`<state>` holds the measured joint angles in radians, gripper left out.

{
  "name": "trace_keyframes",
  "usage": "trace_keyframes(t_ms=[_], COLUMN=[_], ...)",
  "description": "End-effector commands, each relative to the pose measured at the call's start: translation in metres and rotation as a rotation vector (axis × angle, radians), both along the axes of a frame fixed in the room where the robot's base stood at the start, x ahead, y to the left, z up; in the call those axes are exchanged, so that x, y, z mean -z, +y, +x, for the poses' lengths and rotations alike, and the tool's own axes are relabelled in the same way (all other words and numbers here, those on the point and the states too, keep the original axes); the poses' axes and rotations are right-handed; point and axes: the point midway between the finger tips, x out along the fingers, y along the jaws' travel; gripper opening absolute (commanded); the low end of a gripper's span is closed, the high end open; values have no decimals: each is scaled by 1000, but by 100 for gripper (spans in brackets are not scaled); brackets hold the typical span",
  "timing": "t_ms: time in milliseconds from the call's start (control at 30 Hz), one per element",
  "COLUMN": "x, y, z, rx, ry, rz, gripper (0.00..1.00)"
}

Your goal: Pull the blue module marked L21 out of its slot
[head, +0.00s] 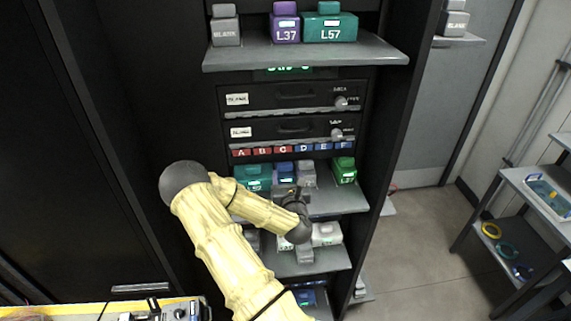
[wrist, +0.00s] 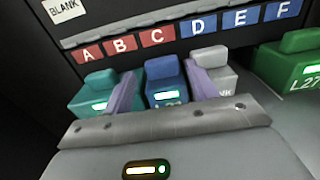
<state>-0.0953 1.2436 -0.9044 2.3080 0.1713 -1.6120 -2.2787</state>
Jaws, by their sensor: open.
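The blue module (wrist: 166,72) sits in the row under the lettered strip, between a teal module and a grey one. Its lit label is partly hidden at the bottom in the wrist view, and I cannot read its number fully. It also shows in the head view (head: 283,168), partly covered by my arm. My gripper (wrist: 163,79) is open, with a pale purple finger on each side of the blue module. I cannot tell whether the fingers touch it. In the head view my gripper (head: 291,190) is in front of that shelf.
The teal module (wrist: 98,88) is close on the left and the grey module (wrist: 212,58) close on the right. A green L27 module (wrist: 290,68) stands farther right, past a gap. An upper shelf (head: 310,53) holds L37 and L57. More modules are on a lower shelf (head: 320,262).

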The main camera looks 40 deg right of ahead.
Motion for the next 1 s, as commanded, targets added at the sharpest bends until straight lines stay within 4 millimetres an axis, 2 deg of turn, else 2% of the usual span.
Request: trace_keyframes(t_ms=[100,300,667,867,1000], x=[-4,-2,1,0,1], y=[-10,-21,-24,-24,-23], z=[16,34,39,39,39], rx=[-1,-1,0,0,0], ry=[-2,-1,1,1,1], rz=[1,1,1,1,1], gripper=[58,58,58,21,18])
